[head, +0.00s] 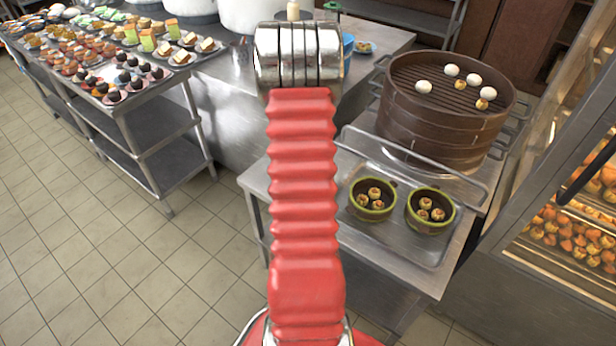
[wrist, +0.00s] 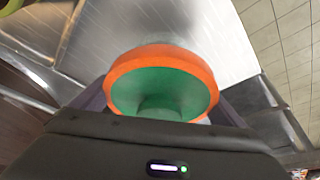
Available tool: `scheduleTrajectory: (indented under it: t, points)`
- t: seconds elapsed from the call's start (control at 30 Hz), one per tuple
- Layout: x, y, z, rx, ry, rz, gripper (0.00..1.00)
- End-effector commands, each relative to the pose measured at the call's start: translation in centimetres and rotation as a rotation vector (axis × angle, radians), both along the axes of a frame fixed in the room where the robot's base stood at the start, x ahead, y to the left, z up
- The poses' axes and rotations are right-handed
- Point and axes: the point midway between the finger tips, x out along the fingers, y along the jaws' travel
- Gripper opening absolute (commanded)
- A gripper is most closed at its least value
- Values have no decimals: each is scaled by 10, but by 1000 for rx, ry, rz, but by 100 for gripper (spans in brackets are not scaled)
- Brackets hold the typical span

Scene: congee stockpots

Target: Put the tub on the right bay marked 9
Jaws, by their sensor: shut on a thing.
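A round orange and green object, which looks like the tub (wrist: 158,88), fills the middle of the wrist view, with an orange rim around a green face. My gripper (wrist: 163,104) is shut on it, with dark purple fingers showing at its left and right sides. A bare metal surface lies beyond the tub, and the gap between them cannot be told. In the head view my red arm hides the gripper and the tub. No bay marked 9 can be made out in either view.
A brown steamer (head: 440,110) holding white buns stands on the right metal table (head: 405,275). Two green-rimmed baskets (head: 371,198) (head: 430,210) sit on a tray before it. A glass food case (head: 570,215) stands far right. Pastries crowd the left cart (head: 125,107). Tiled floor (head: 130,260) is clear at left.

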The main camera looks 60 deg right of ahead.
Motion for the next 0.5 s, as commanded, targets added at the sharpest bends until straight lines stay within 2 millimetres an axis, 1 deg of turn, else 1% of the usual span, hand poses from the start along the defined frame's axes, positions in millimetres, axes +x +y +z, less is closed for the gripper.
scheduleTrajectory:
  t: [0.03, 0.13, 0.5]
  points:
    - [0, 0, -8, 1, 0, 0, 63]
    - [0, 0, -18, 0, 0, 0, 63]
    - [1, 0, -21, -2, -1, 1, 63]
